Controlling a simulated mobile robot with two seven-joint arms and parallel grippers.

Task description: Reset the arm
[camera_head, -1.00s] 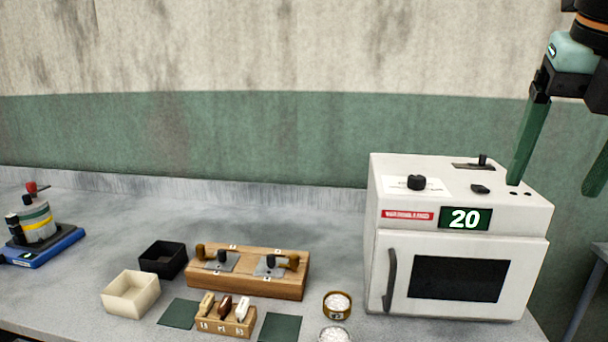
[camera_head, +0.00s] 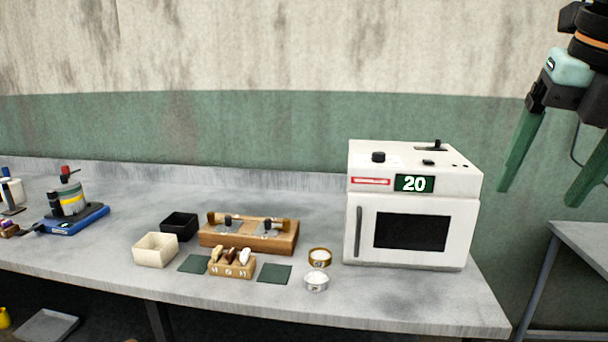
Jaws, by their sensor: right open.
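My right gripper (camera_head: 540,178) hangs at the upper right, its two green fingers spread wide and pointing down. It is open and empty. It is to the right of the white steamer oven (camera_head: 360,222), clear of it, with the wall behind. The oven door is closed and its display (camera_head: 414,183) reads 20. My left gripper does not show.
On the grey table (camera_head: 400,305) stand a wooden block with knobs (camera_head: 222,240), a small tool rack (camera_head: 232,270), black (camera_head: 179,226) and cream (camera_head: 155,249) boxes, two bowls of grain (camera_head: 319,258) (camera_head: 316,281) and a blue device (camera_head: 75,219). A second table (camera_head: 585,245) is at right.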

